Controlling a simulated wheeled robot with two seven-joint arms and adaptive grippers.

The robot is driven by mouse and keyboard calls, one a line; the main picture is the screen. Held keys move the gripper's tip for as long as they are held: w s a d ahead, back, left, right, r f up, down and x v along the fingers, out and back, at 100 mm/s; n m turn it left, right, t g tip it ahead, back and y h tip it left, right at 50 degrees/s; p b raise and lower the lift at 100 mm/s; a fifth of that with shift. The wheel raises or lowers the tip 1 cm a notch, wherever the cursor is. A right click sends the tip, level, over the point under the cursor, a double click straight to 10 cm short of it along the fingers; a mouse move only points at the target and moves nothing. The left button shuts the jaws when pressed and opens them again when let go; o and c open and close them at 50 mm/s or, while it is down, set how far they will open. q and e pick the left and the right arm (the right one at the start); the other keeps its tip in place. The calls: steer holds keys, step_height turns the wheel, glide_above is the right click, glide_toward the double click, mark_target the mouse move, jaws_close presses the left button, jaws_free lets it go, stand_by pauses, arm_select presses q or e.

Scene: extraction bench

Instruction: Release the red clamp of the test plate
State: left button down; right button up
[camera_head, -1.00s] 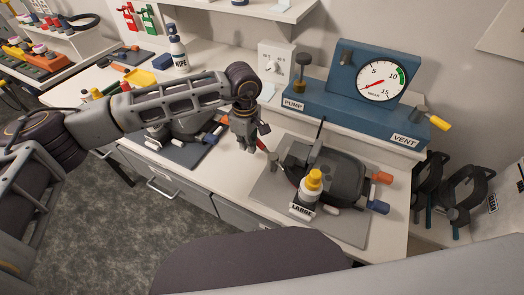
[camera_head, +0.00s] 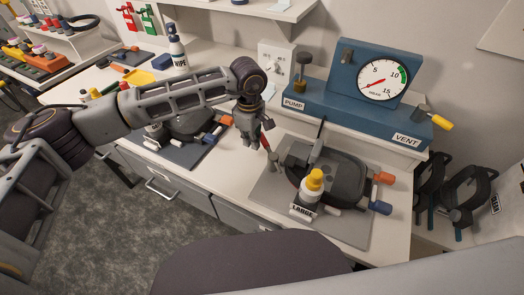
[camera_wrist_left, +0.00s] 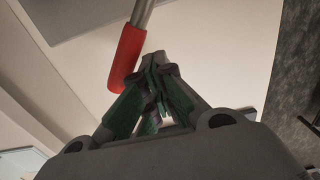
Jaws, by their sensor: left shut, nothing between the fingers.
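The red clamp handle (camera_head: 265,142) stands at the left rear of the dark test plate (camera_head: 343,178) on the right-hand grey mat. In the left wrist view the red grip (camera_wrist_left: 128,55) sits on a steel rod, just left of my fingertips. My left gripper (camera_head: 255,145) is right beside the handle in the head view. In the wrist view its fingers (camera_wrist_left: 155,68) are closed together with nothing between them. They are close to the grip's lower end; I cannot tell if they touch it. My right gripper is not in view.
A yellow-capped bottle (camera_head: 313,186) stands at the test plate's front. Orange (camera_head: 383,178) and blue (camera_head: 380,208) handles stick out right. The blue pump unit (camera_head: 340,115) with its gauge is behind. Another dark device (camera_head: 190,122) sits left, beneath my arm.

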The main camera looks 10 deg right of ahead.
mark_target(261, 135)
arm_select(q)
steer(key=shift+w+d, duration=0.15)
steer(key=shift+d, duration=0.05)
steer(key=shift+w+d+b, duration=0.35)
steer(key=shift+d+b, duration=0.15)
steer(key=shift+b, duration=0.05)
steer(key=shift+d, duration=0.15)
steer(key=shift+w+d+b, duration=0.25)
steer(key=shift+d+b, duration=0.1)
steer(key=shift+d, duration=0.2)
steer(key=shift+w+d, duration=0.1)
steer(key=shift+d, duration=0.15)
steer(key=shift+w+d+b, duration=0.15)
steer(key=shift+d+b, duration=0.3)
steer(key=shift+d, duration=0.35)
